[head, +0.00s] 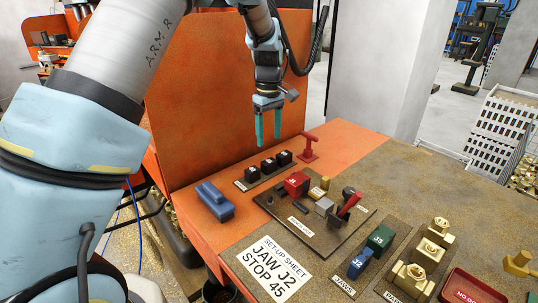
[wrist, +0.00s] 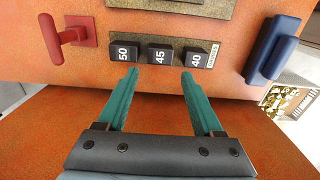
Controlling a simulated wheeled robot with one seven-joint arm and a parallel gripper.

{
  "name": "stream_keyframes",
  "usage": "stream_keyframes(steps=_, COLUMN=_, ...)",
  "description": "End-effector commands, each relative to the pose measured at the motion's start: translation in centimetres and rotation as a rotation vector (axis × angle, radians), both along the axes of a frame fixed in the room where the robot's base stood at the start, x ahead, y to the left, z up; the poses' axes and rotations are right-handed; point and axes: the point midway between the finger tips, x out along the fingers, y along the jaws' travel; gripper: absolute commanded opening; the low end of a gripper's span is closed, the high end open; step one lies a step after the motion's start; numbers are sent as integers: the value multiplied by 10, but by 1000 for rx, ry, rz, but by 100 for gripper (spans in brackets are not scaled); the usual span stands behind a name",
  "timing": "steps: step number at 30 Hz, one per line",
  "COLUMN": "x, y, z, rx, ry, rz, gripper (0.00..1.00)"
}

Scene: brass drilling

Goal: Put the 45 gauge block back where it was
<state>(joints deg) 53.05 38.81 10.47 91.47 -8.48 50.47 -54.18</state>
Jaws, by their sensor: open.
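The 45 gauge block (wrist: 159,55) is black with a white number. It sits in the middle of a row between the 50 block (wrist: 124,52) and the 40 block (wrist: 197,58). The row shows in the head view with the 45 block (head: 269,165) in the middle, on a labelled strip. My gripper (head: 268,142) is open and empty, pointing down above the row. In the wrist view my gripper (wrist: 158,75) has its green fingertips spread to either side of the 45 block's line, apart from it.
A red T-handle (head: 309,146) stands right of the row, and a blue handled block (head: 215,201) lies left. The set-up sheet (head: 273,269) reads JAW J2, STOP 45. An orange panel (head: 215,90) rises behind.

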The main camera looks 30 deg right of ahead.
Motion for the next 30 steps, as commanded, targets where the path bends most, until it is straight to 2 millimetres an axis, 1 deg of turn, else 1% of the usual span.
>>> stream_keyframes(steps=3, x=0, y=-1, z=19, rx=-2, ry=-3, rz=0, gripper=68)
stream_keyframes(steps=7, x=0, y=0, z=34, rx=-1, ry=0, rz=0, gripper=68)
stream_keyframes(steps=10, x=0, y=0, z=40, rx=0, ry=0, rz=0, gripper=68)
stream_keyframes(steps=15, x=0, y=1, z=42, rx=0, ry=0, rz=0, gripper=68)
stream_keyframes(steps=17, x=2, y=8, z=42, rx=0, ry=1, rz=0, gripper=68)
stream_keyframes(steps=19, x=9, y=28, z=43, rx=-6, ry=-2, rz=-4, gripper=68)
stream_keyframes(steps=20, x=12, y=41, z=43, rx=-9, ry=-4, rz=-10, gripper=68)
stream_keyframes(steps=23, x=21, y=104, z=44, rx=-22, ry=-14, rz=-40, gripper=68)
stream_keyframes(steps=24, x=21, y=135, z=44, rx=-29, ry=-21, rz=-59, gripper=68)
stream_keyframes(steps=25, x=19, y=158, z=43, rx=-32, ry=-28, rz=-75, gripper=68)
stream_keyframes(steps=26, x=16, y=182, z=42, rx=-35, ry=-36, rz=-93, gripper=68)
stream_keyframes(steps=27, x=10, y=210, z=41, rx=-38, ry=-48, rz=-119, gripper=68)
stream_keyframes(steps=29, x=-4, y=251, z=39, rx=-38, ry=-67, rz=-156, gripper=68)
stream_keyframes(steps=30, x=-15, y=275, z=37, rx=-36, ry=-79, rz=-184, gripper=68)
